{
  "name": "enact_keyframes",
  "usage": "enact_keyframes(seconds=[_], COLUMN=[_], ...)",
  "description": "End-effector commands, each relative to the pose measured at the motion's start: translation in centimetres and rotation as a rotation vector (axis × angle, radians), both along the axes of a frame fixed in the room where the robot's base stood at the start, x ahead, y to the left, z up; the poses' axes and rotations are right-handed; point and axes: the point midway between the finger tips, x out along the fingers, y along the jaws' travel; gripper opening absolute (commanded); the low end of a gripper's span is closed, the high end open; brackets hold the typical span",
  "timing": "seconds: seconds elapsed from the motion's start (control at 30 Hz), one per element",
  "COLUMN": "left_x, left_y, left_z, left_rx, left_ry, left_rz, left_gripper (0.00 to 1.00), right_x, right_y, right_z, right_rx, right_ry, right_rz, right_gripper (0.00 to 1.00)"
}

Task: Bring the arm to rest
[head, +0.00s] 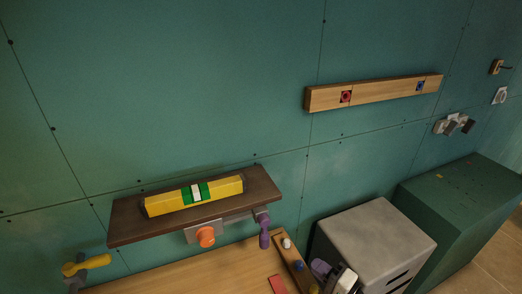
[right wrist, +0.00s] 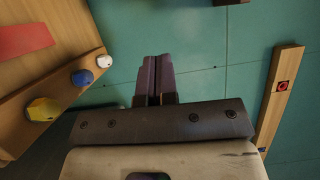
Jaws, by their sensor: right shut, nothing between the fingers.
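My right gripper (head: 320,268) shows at the bottom of the head view, beside the grey box and just right of the wooden strip with coloured knobs. In the right wrist view its two dark purplish fingers (right wrist: 154,78) are together, with nothing between them. The fingers point toward the green wall and appear clear of it. My left gripper is in neither view.
A dark shelf (head: 125,224) holds a yellow-and-green level (head: 165,203). Below are an orange knob (head: 206,236) and a purple handle (head: 264,230). The knob strip (head: 283,262), grey box (head: 375,233) and green cabinet (head: 462,203) stand near my right gripper. Open wall lies above.

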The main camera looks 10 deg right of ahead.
Motion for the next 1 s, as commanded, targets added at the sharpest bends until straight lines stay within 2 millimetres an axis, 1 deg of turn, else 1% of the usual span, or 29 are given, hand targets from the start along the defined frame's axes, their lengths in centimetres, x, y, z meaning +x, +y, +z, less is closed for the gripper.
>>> enact_keyframes(seconds=[0.07,0.13,0.17,0.23,0.27,0.33,0.4,0.5,0.57,0.6,0.67,0.7,0.77,0.8,0.87,0.9,1.0], left_x=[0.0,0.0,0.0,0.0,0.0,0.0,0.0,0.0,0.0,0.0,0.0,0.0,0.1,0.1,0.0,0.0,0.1], left_y=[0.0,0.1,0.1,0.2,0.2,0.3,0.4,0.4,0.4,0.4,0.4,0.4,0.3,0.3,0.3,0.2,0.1], left_z=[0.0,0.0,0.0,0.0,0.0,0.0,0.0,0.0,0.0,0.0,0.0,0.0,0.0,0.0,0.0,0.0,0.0], left_rx=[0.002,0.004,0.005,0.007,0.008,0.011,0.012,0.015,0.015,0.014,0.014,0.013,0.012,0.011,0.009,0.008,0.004], left_ry=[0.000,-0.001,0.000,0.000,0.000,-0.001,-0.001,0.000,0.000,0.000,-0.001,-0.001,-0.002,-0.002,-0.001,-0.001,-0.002], left_rz=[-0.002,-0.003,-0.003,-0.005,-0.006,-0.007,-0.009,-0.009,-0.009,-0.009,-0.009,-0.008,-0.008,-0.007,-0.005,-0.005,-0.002], left_gripper=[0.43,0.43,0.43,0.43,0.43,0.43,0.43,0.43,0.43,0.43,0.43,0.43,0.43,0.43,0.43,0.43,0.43], right_x=[0.0,-0.4,-0.6,-1.3,-1.8,-2.9,-4.0,-5.4,-6.2,-7.0,-8.5,-9.5,-11.3,-12.6,-15.0,-16.5,-19.6], right_y=[0.0,0.6,0.9,1.6,1.9,2.5,2.5,2.0,1.4,1.0,0.4,0.0,-0.6,-0.9,-1.2,-1.3,-1.1], right_z=[0.0,-0.5,-0.8,-2.2,-2.8,-3.8,-4.5,-4.6,-4.4,-4.5,-4.6,-4.7,-4.9,-5.0,-5.3,-5.5,-6.0], right_rx=[-0.026,-0.091,-0.134,-0.284,-0.368,-0.599,-0.831,-1.143,-1.310,-1.405,-1.528,-1.596,-1.678,-1.721,-1.765,-1.783,-1.790], right_ry=[-0.017,-0.030,-0.035,-0.046,-0.055,-0.091,-0.121,-0.145,-0.142,-0.128,-0.091,-0.061,-0.008,0.031,0.094,0.130,0.178], right_rz=[0.000,0.040,0.068,0.139,0.175,0.265,0.344,0.422,0.449,0.463,0.476,0.478,0.476,0.471,0.455,0.443,0.429], right_gripper=[0.00,0.00,0.00,0.00,0.00,0.00,0.00,0.00,0.00,0.00,0.00,0.00,0.00,0.00,0.00,0.00,0.00])
